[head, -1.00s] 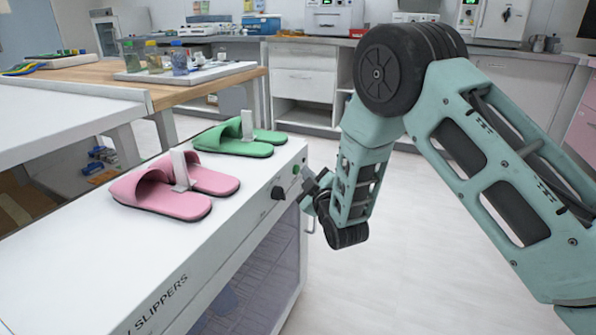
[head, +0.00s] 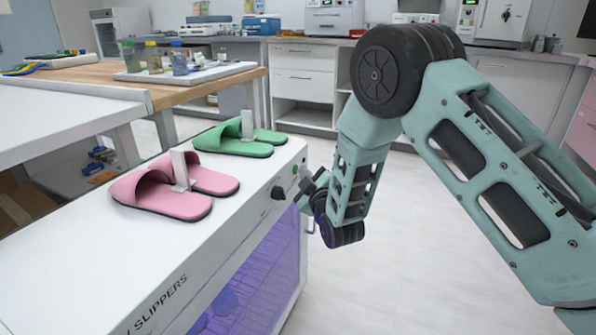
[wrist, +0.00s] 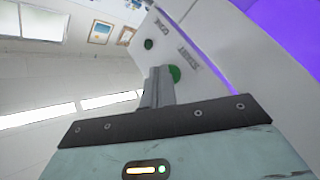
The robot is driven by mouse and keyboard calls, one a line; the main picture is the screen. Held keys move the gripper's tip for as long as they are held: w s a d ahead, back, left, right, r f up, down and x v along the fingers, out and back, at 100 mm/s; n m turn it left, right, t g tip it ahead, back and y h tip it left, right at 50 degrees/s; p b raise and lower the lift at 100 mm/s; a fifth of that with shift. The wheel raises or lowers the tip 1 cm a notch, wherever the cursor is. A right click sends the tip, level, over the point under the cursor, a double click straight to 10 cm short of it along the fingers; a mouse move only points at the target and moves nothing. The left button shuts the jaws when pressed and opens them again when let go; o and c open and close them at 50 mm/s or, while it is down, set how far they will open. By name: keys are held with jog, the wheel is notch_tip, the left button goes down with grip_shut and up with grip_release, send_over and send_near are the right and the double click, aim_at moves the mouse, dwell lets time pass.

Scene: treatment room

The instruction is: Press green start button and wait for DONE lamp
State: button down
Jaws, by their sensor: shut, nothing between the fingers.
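The green start button (wrist: 174,73) is on the white cabinet's front panel, beside a START label, in the wrist view. My gripper (wrist: 160,72) is shut and empty, its fingertips at the button and partly covering it. I cannot tell whether they touch or press it. The DONE lamp (wrist: 149,44), a small dark green disc by a DONE label, looks unlit. In the head view my gripper (head: 304,176) is at the cabinet's front face, near a small green spot. The cabinet (head: 150,262) glows purple behind its front window.
A black knob (head: 278,193) sticks out of the panel left of my gripper. A wooden table (head: 90,74) stands behind. Open floor (head: 400,270) lies to the right.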

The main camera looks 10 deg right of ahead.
jog(key=shift+s+d, duration=0.5)
jog(key=shift+d, duration=0.2)
jog(key=shift+s+d, duration=0.75)
jog(key=shift+d, duration=0.25)
jog(key=shift+s+d, duration=0.7)
jog(key=shift+d, duration=0.3)
